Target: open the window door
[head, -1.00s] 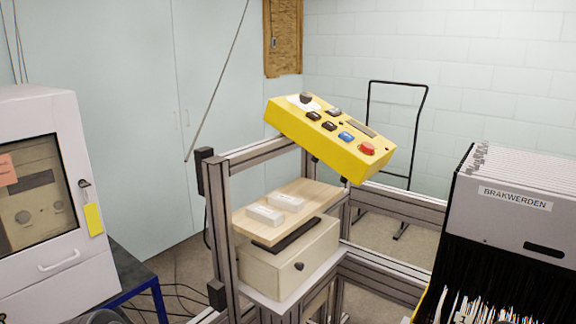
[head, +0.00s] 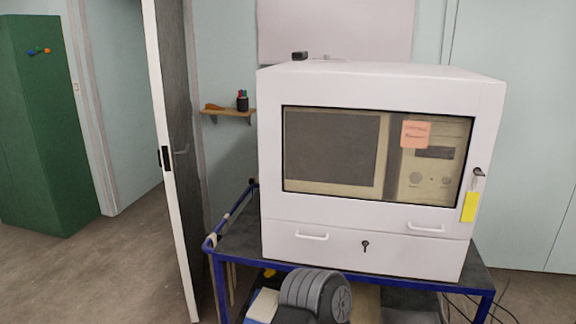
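The window door (head: 370,212) is the upper front of a white cabinet (head: 385,85) in the head view. It looks shut and flush in its frame. Its dark pane (head: 333,150) shows a beige device inside, and an orange note (head: 415,134) is on the pane. A small white handle (head: 425,226) sits low on the door at the right. A dark key (head: 479,172) with a yellow tag (head: 469,206) is at the door's right edge. Neither of my grippers is in view.
The cabinet stands on a blue-framed trolley (head: 492,304). Below the door is a panel with its own handle (head: 311,236) and a keyhole (head: 365,245). At left are an open room door (head: 172,160), a wall shelf (head: 228,111) and a green locker (head: 40,130). The floor there is clear.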

